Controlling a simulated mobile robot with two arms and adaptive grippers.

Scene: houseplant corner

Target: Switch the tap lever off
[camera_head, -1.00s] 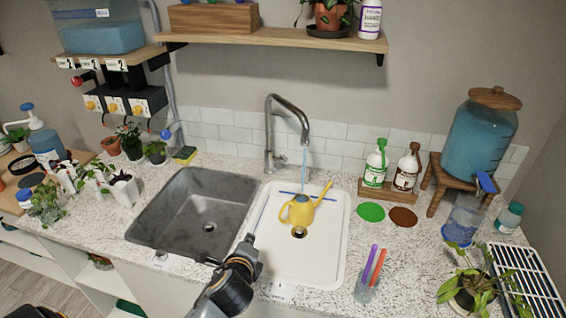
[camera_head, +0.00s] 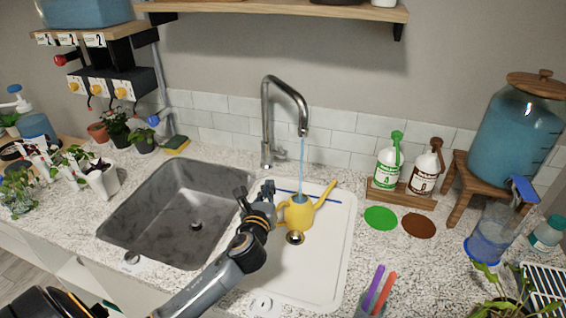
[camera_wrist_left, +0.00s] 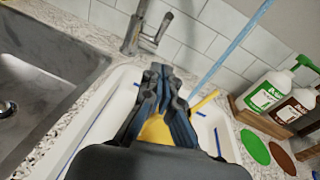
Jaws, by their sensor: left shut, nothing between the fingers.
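The grey tap (camera_head: 267,120) stands behind the sinks, its spout over the white basin. Its small lever (camera_head: 279,153) is at the side of the tap's base; the tap base also shows in the left wrist view (camera_wrist_left: 133,35). A stream of water (camera_head: 302,160) falls from the spout to the yellow watering can (camera_head: 298,214) in the white basin. My left gripper (camera_head: 256,190) is shut and empty, in front of the tap and left of the can, apart from the lever. In the left wrist view its fingers (camera_wrist_left: 160,74) partly hide the can. My right gripper is not in view.
A dark sink (camera_head: 160,225) lies left of the white basin (camera_head: 338,240). Green and brown bottles stand on a wooden tray (camera_head: 398,197) at right. A glass with coloured sticks (camera_head: 372,300) is near the front. The counter beside the tap base is clear.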

